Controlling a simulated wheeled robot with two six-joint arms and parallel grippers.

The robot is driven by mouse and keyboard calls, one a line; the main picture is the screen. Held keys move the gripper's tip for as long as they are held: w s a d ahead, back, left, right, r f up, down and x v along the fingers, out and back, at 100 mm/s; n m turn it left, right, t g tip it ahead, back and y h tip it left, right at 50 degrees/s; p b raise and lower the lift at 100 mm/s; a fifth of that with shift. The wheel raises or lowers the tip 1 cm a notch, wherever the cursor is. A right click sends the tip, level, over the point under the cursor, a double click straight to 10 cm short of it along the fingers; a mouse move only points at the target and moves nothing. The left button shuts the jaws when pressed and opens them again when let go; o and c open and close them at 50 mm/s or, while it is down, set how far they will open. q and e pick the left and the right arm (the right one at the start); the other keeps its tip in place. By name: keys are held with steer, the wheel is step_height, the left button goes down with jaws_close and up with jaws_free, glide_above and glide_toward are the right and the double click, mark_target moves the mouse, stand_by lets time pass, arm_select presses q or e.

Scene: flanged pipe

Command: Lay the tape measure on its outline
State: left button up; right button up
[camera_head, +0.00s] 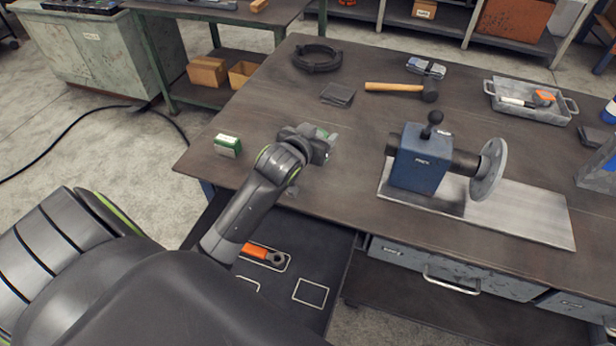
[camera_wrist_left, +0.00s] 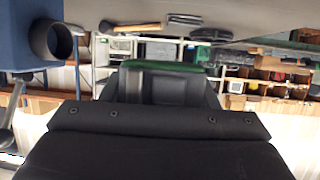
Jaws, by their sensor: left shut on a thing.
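My left gripper (camera_head: 326,148) is above the workbench near its front edge, shut on a dark thing with a green edge, which I take to be the tape measure (camera_head: 322,133). In the left wrist view the tape measure (camera_wrist_left: 165,86) sits between dark finger parts, its green edge uppermost. The gripper hides much of it in the head view. Below the bench front, a dark drawer or tray (camera_head: 285,287) bears white outlines. An empty squarish outline (camera_head: 310,292) is at its right; another outline (camera_head: 248,282) is partly hidden by my body. My right gripper is not in view.
An orange-handled tool (camera_head: 263,254) lies in a long outline.

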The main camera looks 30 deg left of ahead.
mark_target(310, 174)
arm_select(q)
steer(key=shift+s+a+f, duration=0.15)
steer(key=shift+a+f, duration=0.25)
steer(key=shift+f, duration=0.2)
steer(key=shift+s+a+f, duration=0.1)
steer(key=shift+a+f, duration=0.3)
steer(key=shift+f, duration=0.15)
steer(key=shift+f+p, duration=0.6)
steer(key=shift+f, duration=4.2)
steer(key=shift+f, duration=0.1)
steer(key=shift+f, duration=0.15)
steer(key=o, duration=1.1)
